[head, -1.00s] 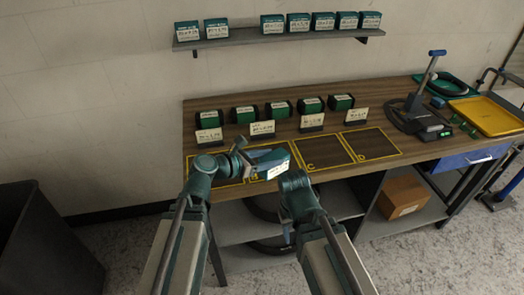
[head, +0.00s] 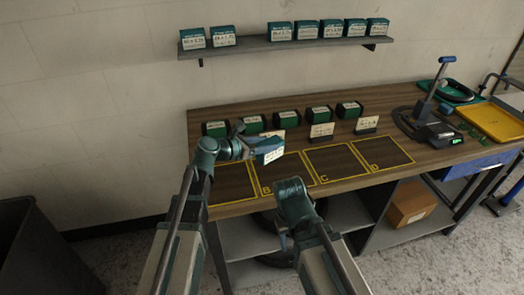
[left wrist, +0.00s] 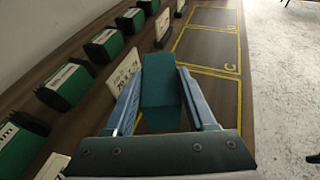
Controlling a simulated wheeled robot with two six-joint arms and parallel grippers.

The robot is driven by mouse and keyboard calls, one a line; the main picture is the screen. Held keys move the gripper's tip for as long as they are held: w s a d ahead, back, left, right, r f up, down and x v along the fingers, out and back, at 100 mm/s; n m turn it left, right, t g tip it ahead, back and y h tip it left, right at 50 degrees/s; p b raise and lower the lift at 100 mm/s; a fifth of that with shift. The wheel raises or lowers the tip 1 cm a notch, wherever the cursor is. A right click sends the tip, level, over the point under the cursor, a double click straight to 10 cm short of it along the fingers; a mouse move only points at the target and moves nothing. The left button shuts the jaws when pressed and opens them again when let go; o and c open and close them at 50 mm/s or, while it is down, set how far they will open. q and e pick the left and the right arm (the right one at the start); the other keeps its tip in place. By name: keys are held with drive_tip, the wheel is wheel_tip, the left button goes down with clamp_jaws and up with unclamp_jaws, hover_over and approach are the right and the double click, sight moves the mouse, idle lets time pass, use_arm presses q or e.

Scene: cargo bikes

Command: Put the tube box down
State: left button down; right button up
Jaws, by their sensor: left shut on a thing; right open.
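The tube box (head: 271,155) is teal with a white label on its front. My left gripper (head: 258,149) is shut on it, over the rear edge of yellow-outlined bay B (head: 284,176). In the left wrist view the box (left wrist: 162,80) sits between the two fingers. Whether its underside touches the bench is hard to tell. My right gripper (head: 284,240) is open and empty, low in front of the bench; its fingers are partly hidden by its own wrist.
Bays C (head: 325,165) and D (head: 382,155) are bare. Behind them stand label cards (head: 321,131) and a row of green boxes (head: 287,117). A wall shelf (head: 275,44) holds more boxes. A press tool (head: 432,110) and yellow tray (head: 495,122) are at the right.

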use_arm(q)
drive_tip(key=f+b, duration=0.3)
drive_tip(key=shift+w+a, duration=0.2)
drive_tip(key=shift+w, duration=0.1)
drive_tip(key=shift+s+d+f+b, duration=0.1)
drive_tip(key=shift+d+f+b, duration=0.05)
drive_tip(key=shift+f+b, duration=0.2)
drive_tip(key=shift+f, duration=0.1)
drive_tip(key=shift+c, duration=1.1)
unclamp_jaws()
